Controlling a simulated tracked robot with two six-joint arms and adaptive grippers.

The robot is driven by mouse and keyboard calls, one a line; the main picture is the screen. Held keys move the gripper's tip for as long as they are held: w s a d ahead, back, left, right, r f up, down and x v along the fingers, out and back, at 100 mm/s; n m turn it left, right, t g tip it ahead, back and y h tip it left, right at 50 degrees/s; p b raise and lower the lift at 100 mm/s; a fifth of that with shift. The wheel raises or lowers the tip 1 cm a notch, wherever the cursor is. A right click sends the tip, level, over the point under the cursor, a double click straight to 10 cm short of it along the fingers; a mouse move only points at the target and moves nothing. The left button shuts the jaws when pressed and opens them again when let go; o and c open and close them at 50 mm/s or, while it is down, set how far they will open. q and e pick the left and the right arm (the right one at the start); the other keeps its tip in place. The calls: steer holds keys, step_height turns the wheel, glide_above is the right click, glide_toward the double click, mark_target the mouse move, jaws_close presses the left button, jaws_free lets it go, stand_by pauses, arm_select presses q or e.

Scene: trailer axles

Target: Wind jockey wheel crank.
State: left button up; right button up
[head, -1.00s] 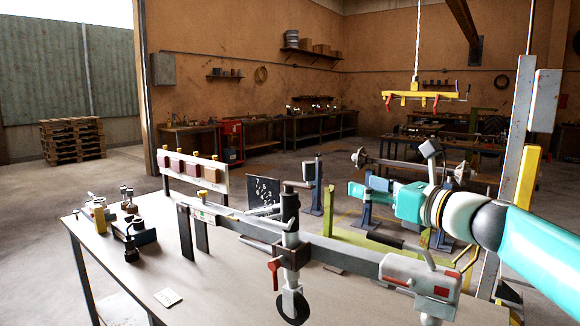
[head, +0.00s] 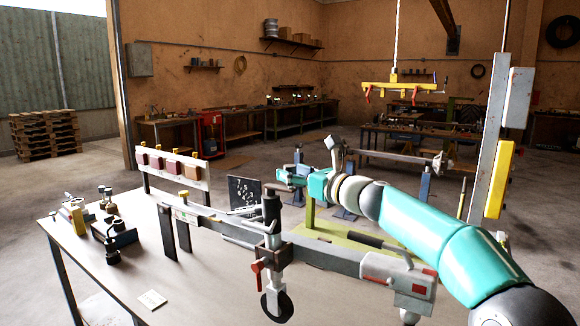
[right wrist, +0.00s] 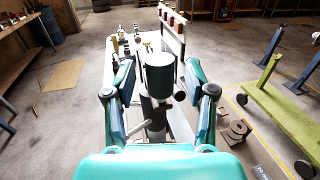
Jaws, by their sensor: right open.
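The jockey wheel stands upright, clamped to the grey trailer drawbar (head: 325,255). A red clamp handle (head: 257,270) sits at the bar. My right gripper (head: 283,173) is at the top of the jockey wheel, where it partly hides the crank. In the right wrist view my right gripper (right wrist: 159,80) is open, one finger on each side of a dark upright cylinder (right wrist: 159,75), apparently the crank's grip, with gaps showing. My left gripper is out of view.
The bar runs over a pale workbench (head: 200,290), with a grey and red coupling head (head: 398,275) at its right end. A rack of brown blocks (head: 175,165) and small metal parts (head: 115,235) stand at left. A yellow lifting beam (head: 405,86) hangs behind.

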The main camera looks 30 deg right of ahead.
steer(key=shift+w+a, duration=0.1)
steer(key=shift+w, duration=0.75)
jaws_close()
